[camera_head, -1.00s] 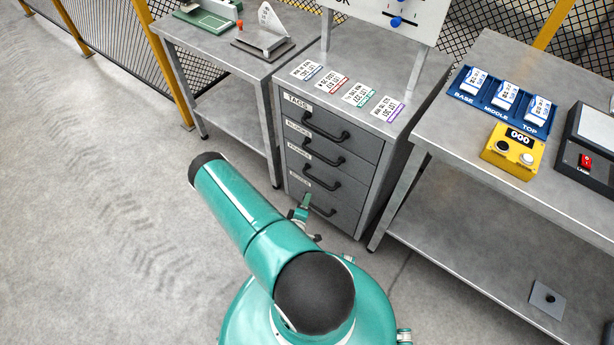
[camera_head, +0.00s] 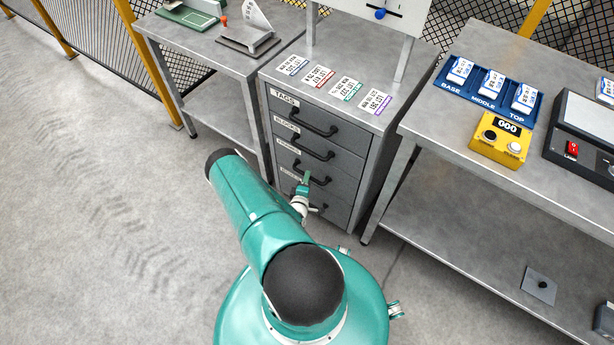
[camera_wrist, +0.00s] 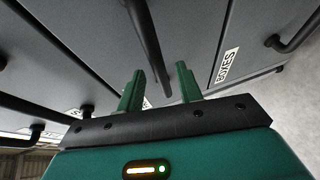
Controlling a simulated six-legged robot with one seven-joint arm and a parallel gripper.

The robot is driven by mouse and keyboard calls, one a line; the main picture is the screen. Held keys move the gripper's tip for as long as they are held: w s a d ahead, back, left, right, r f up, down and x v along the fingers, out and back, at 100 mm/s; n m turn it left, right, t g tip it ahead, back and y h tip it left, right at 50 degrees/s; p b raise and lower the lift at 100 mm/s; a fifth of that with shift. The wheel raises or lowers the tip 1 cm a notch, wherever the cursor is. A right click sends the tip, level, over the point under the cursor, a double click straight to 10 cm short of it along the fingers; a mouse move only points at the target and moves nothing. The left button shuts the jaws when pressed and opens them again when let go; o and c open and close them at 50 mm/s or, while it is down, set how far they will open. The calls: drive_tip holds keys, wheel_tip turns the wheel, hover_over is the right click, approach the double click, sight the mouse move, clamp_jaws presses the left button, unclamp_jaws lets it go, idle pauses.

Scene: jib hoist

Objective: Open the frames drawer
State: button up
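The frames drawer (camera_head: 340,180) is the third one down in the grey cabinet, and its front looks flush with the others. Its dark bar handle (camera_head: 318,181) is partly behind my gripper (camera_head: 307,178). In the wrist view my gripper (camera_wrist: 162,85) has its two green fingers apart. The end of the frames handle (camera_wrist: 146,45) shows between and beyond the fingers; I cannot tell whether they touch it. A white label, likely that drawer's, is mostly hidden behind the left finger.
The tags drawer (camera_head: 335,127) and blocks drawer above look shut. The bottom drawer's handle (camera_wrist: 294,30) shows at right in the wrist view. Printed tags lie on the cabinet top. A workbench (camera_head: 440,150) with a blue tray (camera_head: 487,92) stands right; another table (camera_head: 195,50) stands left.

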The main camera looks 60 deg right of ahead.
drive_tip(key=shift+x, duration=1.25)
clamp_jaws()
drive_tip(key=shift+w+a, duration=0.15)
